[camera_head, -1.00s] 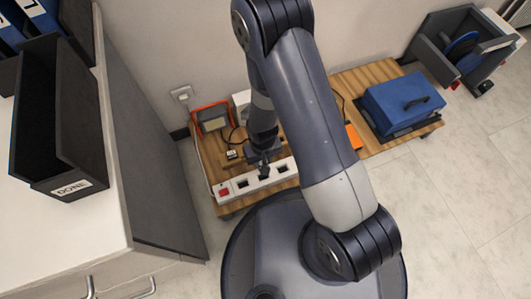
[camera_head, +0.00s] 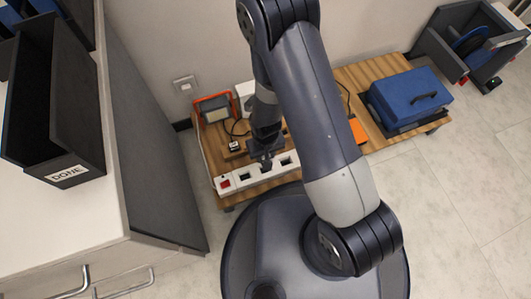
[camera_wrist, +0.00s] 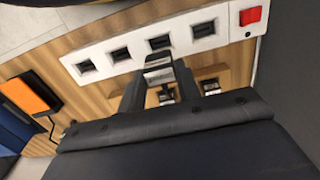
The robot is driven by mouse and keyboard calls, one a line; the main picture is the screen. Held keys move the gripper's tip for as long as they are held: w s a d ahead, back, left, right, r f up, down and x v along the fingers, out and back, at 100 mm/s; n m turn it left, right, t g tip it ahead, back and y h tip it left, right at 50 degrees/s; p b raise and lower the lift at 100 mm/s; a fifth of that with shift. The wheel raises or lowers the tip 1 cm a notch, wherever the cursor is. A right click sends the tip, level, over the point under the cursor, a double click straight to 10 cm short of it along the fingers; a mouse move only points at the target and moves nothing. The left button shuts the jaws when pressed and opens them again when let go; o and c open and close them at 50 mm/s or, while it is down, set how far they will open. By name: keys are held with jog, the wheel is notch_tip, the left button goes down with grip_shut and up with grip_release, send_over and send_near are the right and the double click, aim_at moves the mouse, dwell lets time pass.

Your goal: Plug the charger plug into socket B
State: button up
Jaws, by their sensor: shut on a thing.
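My gripper (camera_wrist: 158,80) is shut on the charger plug (camera_wrist: 158,63), a small pale block with a dark face, between its two dark fingers. The white power strip (camera_wrist: 135,42) has a row of dark sockets and a red switch (camera_wrist: 250,16) at one end. The plug overlaps the strip's edge in the wrist view, just below the second socket from the switch (camera_wrist: 159,42). I cannot tell whether they touch. In the head view my gripper (camera_head: 266,160) is over the strip (camera_head: 255,179) and hides the plug. No socket letters are readable.
Another small adapter (camera_head: 234,146) with a dark cable lies on the wooden board behind the strip. An orange-framed lamp (camera_head: 212,108) stands behind it. A blue case (camera_head: 408,100) stands at the right. A grey cabinet side (camera_head: 150,130) closes the left.

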jog(key=shift+f+b, duration=1.55)
jog(key=shift+f, duration=0.5)
jog(key=shift+f+b, duration=1.7)
jog(key=shift+b, duration=0.1)
dwell(1.0)
jog(key=o, duration=1.1)
jog(key=shift+r, duration=0.1)
notch_tip(320, 180, up, 11)
jog(key=p, duration=0.5)
notch_tip(320, 180, up, 6)
jog(key=p, duration=0.5)
jog(key=shift+f, duration=0.2)
